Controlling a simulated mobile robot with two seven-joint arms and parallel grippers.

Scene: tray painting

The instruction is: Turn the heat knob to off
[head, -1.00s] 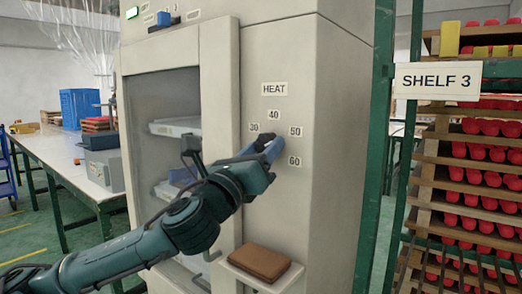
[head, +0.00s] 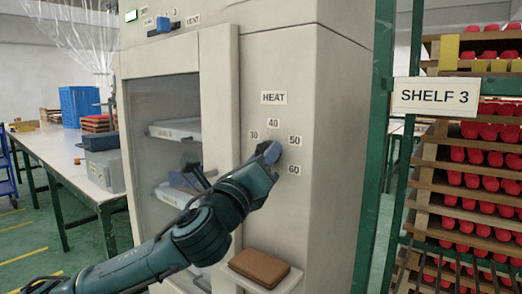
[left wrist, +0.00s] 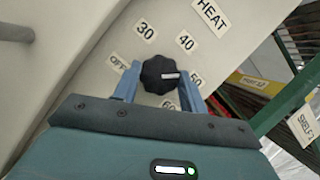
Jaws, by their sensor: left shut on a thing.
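The heat knob (left wrist: 157,75) is black and round, on the pale cabinet front in the left wrist view. Its white mark points toward the 50 label (left wrist: 196,80). The OFF label (left wrist: 118,63) is on the other side, beside one finger. My left gripper (head: 271,151) is shut on the knob, with one blue finger on each side of it. In the head view the gripper hides the knob and the OFF label. The HEAT label (head: 274,97) is above. My right gripper is not in view.
The cabinet's glass door (head: 220,110) is left of the knob panel. A green rack post (head: 375,170) and shelves of red items (head: 470,180) stand at the right.

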